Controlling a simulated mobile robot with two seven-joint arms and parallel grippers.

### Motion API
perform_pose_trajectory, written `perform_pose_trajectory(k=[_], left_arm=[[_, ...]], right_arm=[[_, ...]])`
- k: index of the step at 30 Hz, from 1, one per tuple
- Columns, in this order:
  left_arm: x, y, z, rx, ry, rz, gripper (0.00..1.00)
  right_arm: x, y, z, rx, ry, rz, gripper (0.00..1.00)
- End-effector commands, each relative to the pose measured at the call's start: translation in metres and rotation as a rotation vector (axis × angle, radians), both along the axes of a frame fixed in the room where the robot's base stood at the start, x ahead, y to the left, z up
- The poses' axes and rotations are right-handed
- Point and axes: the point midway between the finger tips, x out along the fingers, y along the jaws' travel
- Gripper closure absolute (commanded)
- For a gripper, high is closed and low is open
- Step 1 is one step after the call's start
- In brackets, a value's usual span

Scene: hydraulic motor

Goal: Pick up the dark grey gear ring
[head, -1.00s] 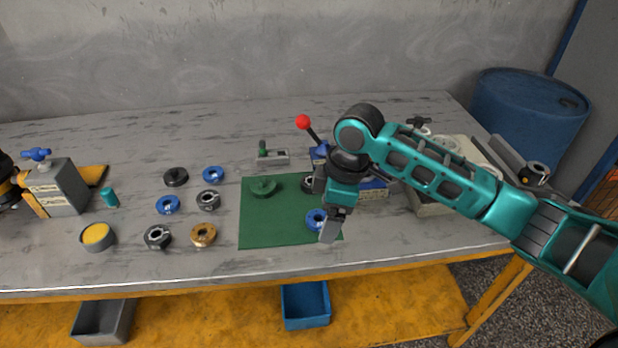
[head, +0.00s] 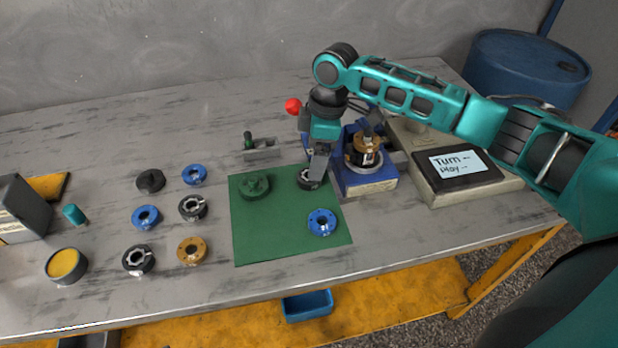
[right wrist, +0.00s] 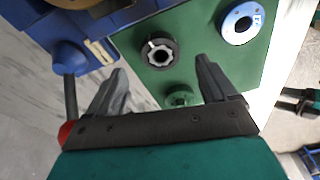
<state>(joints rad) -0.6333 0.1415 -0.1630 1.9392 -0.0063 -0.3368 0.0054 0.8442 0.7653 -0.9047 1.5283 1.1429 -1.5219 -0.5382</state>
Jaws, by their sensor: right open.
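A dark grey gear ring (head: 309,180) with a lighter toothed centre lies flat on the green mat (head: 252,240), partly hidden by my right gripper in the head view. In the right wrist view the ring (right wrist: 158,52) lies just beyond the fingertips, between their lines. My right gripper (right wrist: 160,72) is open and empty, pointing down; in the head view the gripper (head: 318,172) is over the ring's right side. Two similar dark rings with light centres, one (head: 193,207) and another (head: 138,260), lie on the bare table.
A blue ring (head: 322,221) and green part (head: 255,186) share the mat. The blue-based motor assembly (head: 366,180) stands close right of the gripper, with a red-knobbed lever (head: 293,106) behind. Several rings lie left of the mat.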

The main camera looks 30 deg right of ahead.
Motion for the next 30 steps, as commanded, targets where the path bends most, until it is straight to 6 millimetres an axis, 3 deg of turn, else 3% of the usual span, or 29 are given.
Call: perform_pose_trajectory(k=[12,22,30], left_arm=[[0.004,0.0,-0.003,0.0,-0.01,-0.002,0.31],[0.007,0.0,-0.001,0.0,-0.017,-0.002,0.31],[0.006,0.0,-0.002,0.001,-0.014,-0.002,0.31]], right_arm=[[0.004,0.009,-0.049,-0.002,0.001,-0.001,0.15],[0.004,0.011,-0.055,-0.001,-0.002,0.0,0.15],[0.004,0.01,-0.054,-0.001,0.0,0.0,0.41]])
